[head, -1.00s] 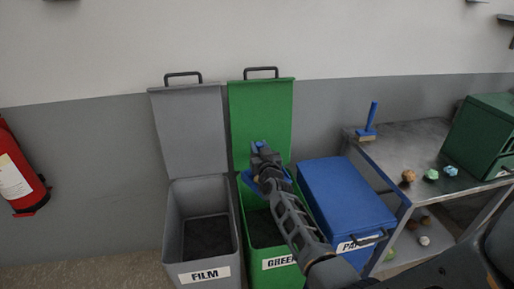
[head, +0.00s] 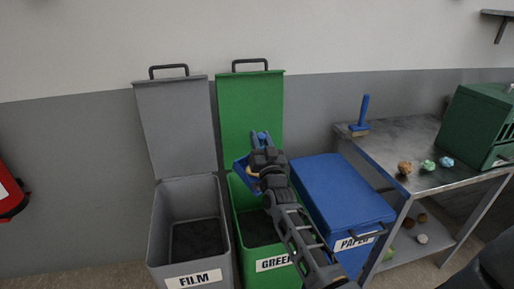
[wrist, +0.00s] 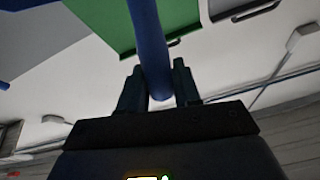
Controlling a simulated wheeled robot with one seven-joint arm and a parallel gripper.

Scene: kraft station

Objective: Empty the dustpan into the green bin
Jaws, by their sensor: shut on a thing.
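The blue dustpan (head: 241,168) is above the open green bin (head: 238,235), tilted, in front of its raised green lid. My gripper (head: 262,152) is shut on the dustpan's blue handle, which also shows between the fingers in the wrist view (wrist: 150,50). A small tan patch shows by the pan's edge; I cannot tell whether it is debris. My gripper and arm hide part of the pan and bin. The visible floor of the bin is dark.
An open grey FILM bin (head: 158,225) stands to the left, a closed blue PAPER bin (head: 335,195) to the right. A metal table (head: 400,150) holds a blue-handled brush (head: 362,115), several small crumpled pieces and a green box (head: 480,125).

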